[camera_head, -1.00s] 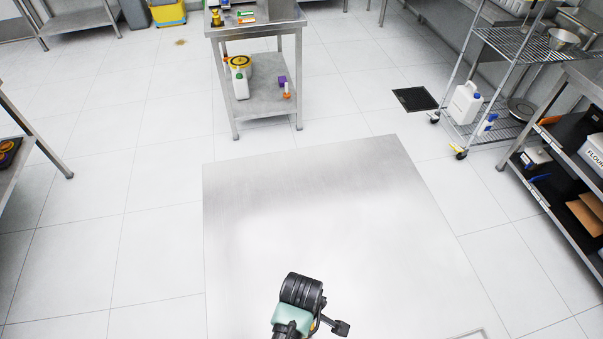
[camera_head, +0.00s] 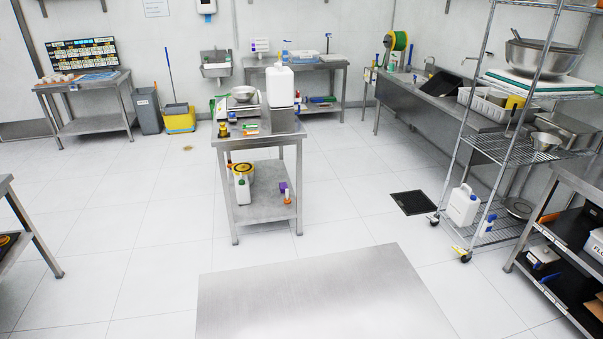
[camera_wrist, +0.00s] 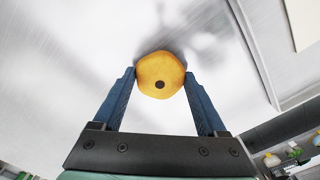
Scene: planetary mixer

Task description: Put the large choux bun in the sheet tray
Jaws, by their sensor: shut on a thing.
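A golden-yellow round bun (camera_wrist: 161,70) with a dark spot in its middle shows in the wrist view. My gripper (camera_wrist: 160,85) has its two blue fingers on either side of the bun and is shut on it, with the bun at the fingertips. A brushed metal surface lies behind the bun in that view. A grey rim or edge (camera_wrist: 262,70) runs along the right there; I cannot tell whether it belongs to the sheet tray. My gripper is out of the head view.
A bare steel tabletop (camera_head: 320,295) is at the bottom of the head view. A steel cart (camera_head: 262,150) with a white jug (camera_head: 280,84) stands beyond it. A wire shelf (camera_head: 510,146) and a dark-shelved rack (camera_head: 570,245) stand right.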

